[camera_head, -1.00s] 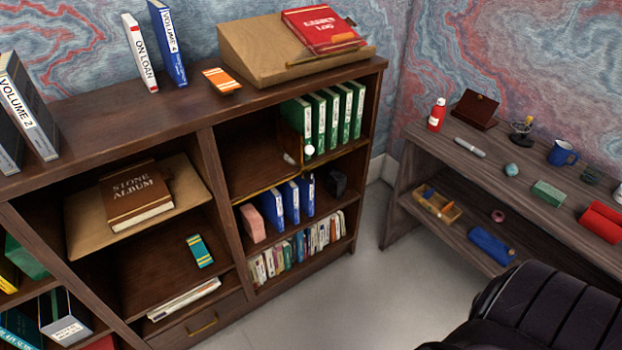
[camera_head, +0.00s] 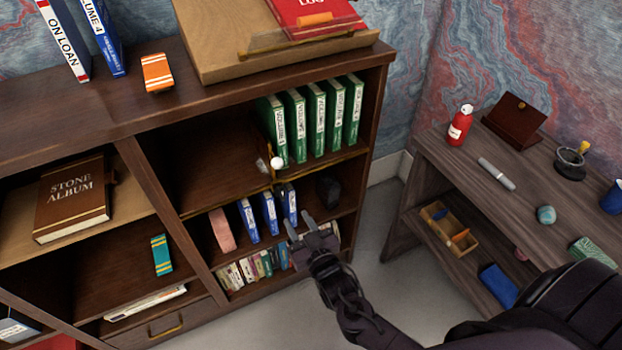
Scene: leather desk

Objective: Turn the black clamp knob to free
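I cannot make out a clamp knob that is clearly black. A brass-edged upright divider (camera_head: 271,146) stands at the left end of the row of green volumes on the upper right shelf. A round white knob (camera_head: 277,162) shows at its front, with a small grey piece (camera_head: 262,164) beside it. My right gripper (camera_head: 308,229) is in front of the lower shelf, below and to the right of the white knob and apart from it. Its fingers look spread, with nothing seen between them. My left gripper is not in view.
Green volumes (camera_head: 318,120) fill the shelf right of the divider. Blue books (camera_head: 268,214), a pink block (camera_head: 222,230) and a dark lump (camera_head: 328,190) stand on the shelf below. A sloped wooden stand (camera_head: 215,45) is on top. A side desk (camera_head: 450,150) stands right.

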